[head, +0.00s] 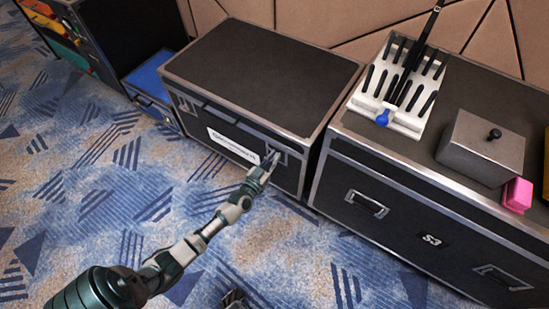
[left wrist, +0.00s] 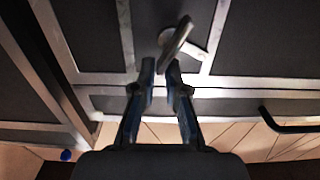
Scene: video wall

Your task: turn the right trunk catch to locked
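The black trunk (head: 255,80) with grey metal edges stands shut in the middle of the head view. Its right catch (head: 279,156) is on the front face, right of the white label. In the left wrist view the catch lever (left wrist: 176,42) is metal and slanted, over a pale plate. My left gripper (head: 265,168) is at this catch. Its fingertips (left wrist: 161,68) are a little apart, with the lever's near end at or between them; contact is unclear. A dark piece at the bottom of the head view may be my right gripper (head: 235,299); its fingers cannot be made out.
The trunk's left catch (head: 186,104) is on the same face. A second case (head: 385,165) stands close on the right, bearing a rack (head: 402,85), a grey box (head: 480,147) and a pink block (head: 517,194). A blue-topped box (head: 150,78) stands left. Carpet in front is clear.

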